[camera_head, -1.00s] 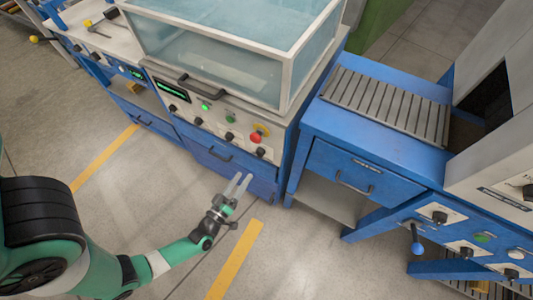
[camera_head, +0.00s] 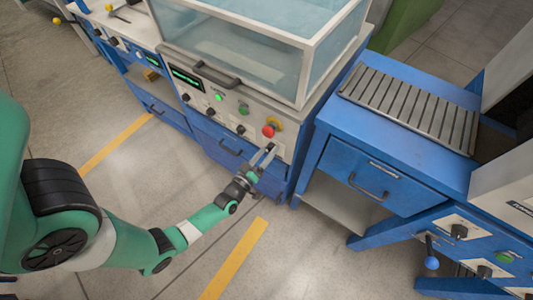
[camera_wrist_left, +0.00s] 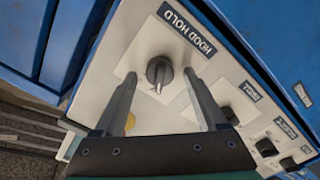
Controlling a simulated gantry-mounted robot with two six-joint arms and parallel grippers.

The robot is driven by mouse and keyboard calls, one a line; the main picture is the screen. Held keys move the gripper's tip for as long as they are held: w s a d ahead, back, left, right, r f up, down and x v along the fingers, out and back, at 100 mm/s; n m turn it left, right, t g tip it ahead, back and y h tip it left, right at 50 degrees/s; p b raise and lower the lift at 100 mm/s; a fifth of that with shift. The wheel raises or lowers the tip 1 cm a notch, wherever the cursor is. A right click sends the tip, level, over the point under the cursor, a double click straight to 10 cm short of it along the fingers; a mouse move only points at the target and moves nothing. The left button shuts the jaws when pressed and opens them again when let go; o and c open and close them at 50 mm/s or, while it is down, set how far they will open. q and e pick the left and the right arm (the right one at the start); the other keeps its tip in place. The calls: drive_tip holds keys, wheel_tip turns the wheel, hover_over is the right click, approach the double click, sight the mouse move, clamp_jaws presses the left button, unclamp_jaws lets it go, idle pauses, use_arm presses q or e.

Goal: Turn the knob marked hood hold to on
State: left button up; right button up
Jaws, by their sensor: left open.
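The knob marked HOOD HOLD (camera_wrist_left: 159,72) is dark and round, on a pale plate of the machine's control panel (camera_wrist_left: 110,72). In the left wrist view its light pointer line points down, and its label (camera_wrist_left: 187,27) is above and to the right. My left gripper (camera_head: 265,155) is open and empty in front of the panel, below the red button. In the left wrist view its fingers show on either side of the knob; I cannot tell how far short of it they stop. In the head view I cannot make this knob out by the fingers.
The red button (camera_head: 268,131) on a yellow base sits just above the gripper. More dark knobs (camera_wrist_left: 228,115) line the same panel. A clear-walled hood (camera_head: 240,45) with a dark handle (camera_head: 217,76) stands above. A blue roller table (camera_head: 400,105) is at right.

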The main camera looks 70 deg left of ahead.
use_arm(q)
clamp_jaws()
idle(0.3)
drive_tip(key=shift+m, duration=0.3)
drive_tip(key=m+p, duration=0.1)
drive_tip(key=m, duration=0.1)
drive_tip(key=shift+r+m, duration=0.1)
drive_tip(key=shift+m, duration=0.2)
drive_tip(key=m+p, duration=0.1)
drive_tip(key=m, duration=0.1)
drive_tip(key=shift+d+m, duration=0.1)
drive_tip(key=shift+m, duration=0.2)
drive_tip(key=m+p, duration=0.1)
drive_tip(key=m, duration=0.5)
